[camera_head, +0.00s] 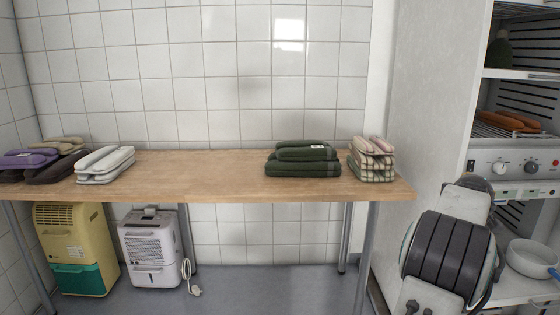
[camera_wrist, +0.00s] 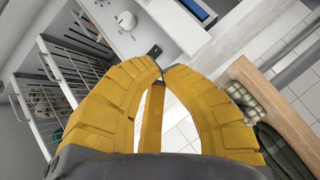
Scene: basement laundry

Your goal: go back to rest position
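My gripper (camera_wrist: 162,70) shows in the wrist view with its yellow fingers brought together at the tips. I see nothing held between them. The wrist view is tilted, with the tips in front of a white cabinet side and counter. In the head view my arm is folded at the lower right, in front of the shelving unit, and the gripper itself cannot be made out there.
A wooden table (camera_head: 220,190) carries folded dark green towels (camera_head: 303,168), checked cloths (camera_head: 372,170), white towels (camera_head: 105,175) and purple ones (camera_head: 28,160). Below stand a yellow dehumidifier (camera_head: 75,235) and a white one (camera_head: 150,240). A white pan (camera_head: 530,257) sits at the right.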

